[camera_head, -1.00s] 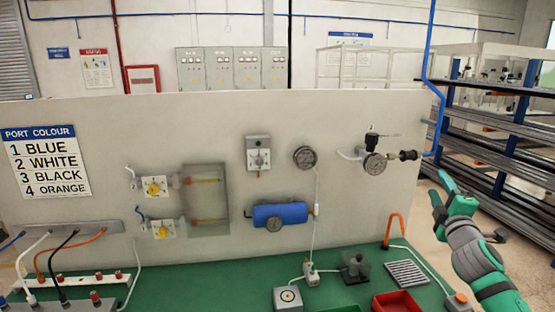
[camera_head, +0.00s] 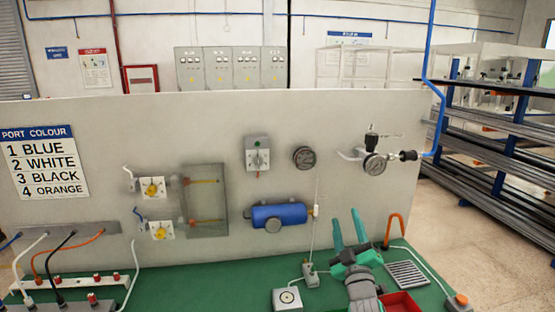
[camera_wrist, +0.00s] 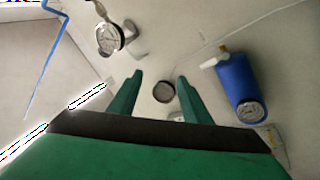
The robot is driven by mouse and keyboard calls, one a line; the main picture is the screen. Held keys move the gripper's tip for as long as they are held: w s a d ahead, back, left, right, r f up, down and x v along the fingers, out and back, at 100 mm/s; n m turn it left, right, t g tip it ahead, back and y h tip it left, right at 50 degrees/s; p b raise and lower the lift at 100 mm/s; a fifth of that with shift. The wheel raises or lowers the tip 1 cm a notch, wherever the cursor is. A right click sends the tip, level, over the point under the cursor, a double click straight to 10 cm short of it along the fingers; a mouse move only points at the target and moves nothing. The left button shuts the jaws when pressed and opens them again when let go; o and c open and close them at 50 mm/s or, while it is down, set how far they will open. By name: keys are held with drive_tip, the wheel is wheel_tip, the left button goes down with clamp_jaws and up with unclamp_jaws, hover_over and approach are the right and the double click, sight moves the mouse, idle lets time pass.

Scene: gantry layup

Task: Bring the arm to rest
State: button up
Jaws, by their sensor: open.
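My gripper (camera_head: 346,229) is green, with its two fingers apart and nothing between them. In the head view it is above the right part of the green bench (camera_head: 230,275), in front of the pale panel (camera_head: 110,125), with its fingers pointing up and toward the panel. In the wrist view the two fingers (camera_wrist: 154,92) are also spread, with the panel beyond them. The small dark gauge (camera_wrist: 163,91) shows between the fingertips there, apart from them. My gripper hides part of the bench and the things on it.
A blue tank (camera_head: 279,215), a round gauge (camera_head: 304,157) and a regulator with a gauge (camera_head: 374,162) are on the panel. A red tray (camera_head: 402,303), a slotted grey plate (camera_head: 407,273) and an orange hook-shaped tube (camera_head: 396,228) are near my gripper. Steel racks (camera_head: 500,150) stand at right.

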drive_tip(key=s+a+f+m+h, duration=0.1)
drive_tip(key=s+a+f+m, duration=0.7)
drive_tip(key=a+f, duration=0.45)
drive_tip(key=s+a+f+m, duration=0.1)
drive_tip(key=s+a+f, duration=0.1)
drive_tip(key=s, duration=0.3)
drive_tip(key=s+a+f+g+h, duration=0.1)
drive_tip(key=s+a+f, duration=0.2)
drive_tip(key=s+f, duration=0.2)
drive_tip(key=s+a+f+m, duration=0.1)
drive_tip(key=s+a+f, duration=0.1)
drive_tip(key=s, duration=0.3)
drive_tip(key=shift+a+f+m+g, duration=0.15)
drive_tip(key=shift+f+g, duration=0.05)
drive_tip(key=shift+f, duration=0.25)
drive_tip(key=shift+a+f+m+g, duration=0.1)
drive_tip(key=shift+f+m+g, duration=0.1)
drive_tip(key=shift+f, duration=0.25)
drive_tip(key=s+f+n+g+y, duration=0.1)
drive_tip(key=s+f+g, duration=0.1)
drive_tip(key=s, duration=1.5)
drive_tip(key=s+f+g+y, duration=0.1)
drive_tip(key=s+f, duration=0.3)
drive_tip(key=s, duration=1.3)
drive_tip(key=shift+s+d+f+n+g, duration=0.15)
drive_tip(key=shift+s+f+n+g, duration=0.25)
drive_tip(key=shift+g, duration=0.5)
drive_tip(key=shift+w, duration=0.15)
